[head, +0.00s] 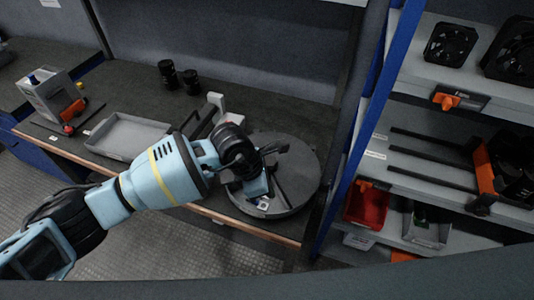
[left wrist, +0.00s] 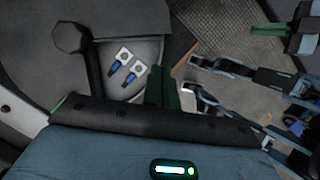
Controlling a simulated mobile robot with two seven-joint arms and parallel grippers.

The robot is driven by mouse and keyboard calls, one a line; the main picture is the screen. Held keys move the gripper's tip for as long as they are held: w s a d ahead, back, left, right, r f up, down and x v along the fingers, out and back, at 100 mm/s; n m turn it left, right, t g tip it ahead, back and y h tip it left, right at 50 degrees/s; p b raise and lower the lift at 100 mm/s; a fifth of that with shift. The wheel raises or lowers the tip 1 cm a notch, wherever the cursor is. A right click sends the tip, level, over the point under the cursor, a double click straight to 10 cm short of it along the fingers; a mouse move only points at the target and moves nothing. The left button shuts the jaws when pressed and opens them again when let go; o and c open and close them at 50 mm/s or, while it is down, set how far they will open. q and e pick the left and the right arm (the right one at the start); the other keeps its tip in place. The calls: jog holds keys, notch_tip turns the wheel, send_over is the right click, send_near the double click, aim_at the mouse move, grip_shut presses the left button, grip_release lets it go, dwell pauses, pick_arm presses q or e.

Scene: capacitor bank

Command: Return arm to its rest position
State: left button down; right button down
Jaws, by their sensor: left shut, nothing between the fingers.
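My left arm comes in from the left in the head view. Its gripper (head: 268,178) is over the dark round turntable (head: 300,199) on the workbench. The fingers are shut with nothing between them; a dark green finger shows in the left wrist view (left wrist: 160,86). Two small white-and-blue parts (left wrist: 126,67) lie on a light patch of the turntable, beside the finger and apart from it. What seems to be my right gripper (left wrist: 275,31) is at the upper right of the left wrist view, too small to tell its jaws.
A grey tray (head: 122,136) and two black cylinders (head: 178,78) stand on the bench (head: 118,82). A grey box (head: 48,95) is at the far left. A shelf rack with blue posts (head: 372,112) holds fans (head: 450,44) and a red bin (head: 367,206) on the right. The floor (head: 195,246) in front is clear.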

pick_arm(q)
jog(key=s+d+r+n+g+h, duration=0.3)
jog(key=s+d+r+n+h, duration=0.2)
jog(key=s+d+n+h, duration=0.45)
jog(key=w+a+r+n+t+h, duration=0.2)
jog(key=a+n+t+h, duration=0.35)
jog(key=n+t, duration=0.8)
jog(key=a+f+n+t+y, duration=0.5)
jog(key=a+f+n+y, duration=0.3)
jog(key=a+n+y, duration=0.5)
jog(key=s+a+f+n+g+y, duration=0.4)
jog(key=s+a+f+n+g, duration=0.3)
jog(key=s+a+f+n, duration=0.7)
jog(key=s+f+n, duration=0.1)
jog(key=s+f, duration=0.1)
jog(key=s, duration=0.1)
jog(key=shift+a+f, duration=0.2)
jog(key=shift+a, duration=0.05)
